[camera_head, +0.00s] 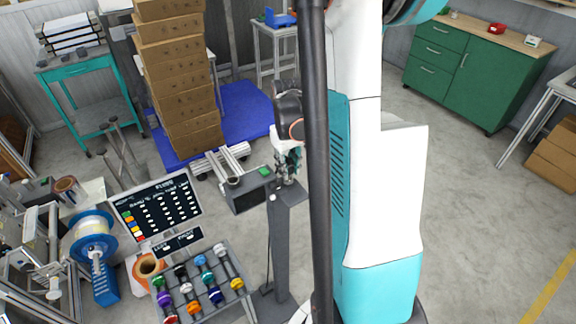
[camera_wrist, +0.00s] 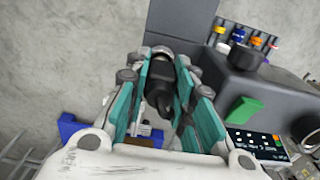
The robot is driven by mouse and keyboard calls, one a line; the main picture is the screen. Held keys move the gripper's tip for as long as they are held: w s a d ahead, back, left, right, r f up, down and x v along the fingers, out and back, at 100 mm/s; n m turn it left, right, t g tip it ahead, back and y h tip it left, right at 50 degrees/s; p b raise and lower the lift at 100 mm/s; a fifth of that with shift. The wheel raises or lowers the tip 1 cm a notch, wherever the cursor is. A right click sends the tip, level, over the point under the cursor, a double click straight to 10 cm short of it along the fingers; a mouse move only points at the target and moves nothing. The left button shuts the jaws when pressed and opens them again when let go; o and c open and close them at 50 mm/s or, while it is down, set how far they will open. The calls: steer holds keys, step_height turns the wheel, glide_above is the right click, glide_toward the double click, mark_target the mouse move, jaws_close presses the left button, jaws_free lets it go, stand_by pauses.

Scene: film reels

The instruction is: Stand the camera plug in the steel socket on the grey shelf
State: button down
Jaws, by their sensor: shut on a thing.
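My gripper (camera_head: 288,172) points down over the small grey shelf (camera_head: 292,196) on top of a post. In the wrist view my gripper's teal-lined fingers (camera_wrist: 160,95) are shut on the dark camera plug (camera_wrist: 158,92), with a finger on each side of it. The grey shelf also shows at the top of the wrist view (camera_wrist: 180,18). A silvery round part (camera_wrist: 162,51) shows at the far end of the plug. I cannot tell whether it is the steel socket or part of the plug. The plug's lower end is hidden in the head view.
A dark box with a green button (camera_head: 249,193) stands left of the shelf, close to my gripper. A grey tray (camera_head: 238,308) holds several coloured plugs in front. A chart board (camera_head: 155,208) stands behind it. Stacked cartons (camera_head: 180,80) are at the back.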

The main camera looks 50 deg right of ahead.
steer(key=shift+f+b, duration=0.55)
steer(key=shift+f, duration=0.15)
steer(key=c, duration=1.3)
jaws_free()
step_height(320, 180, up, 12)
steer(key=shift+a+r, duration=0.1)
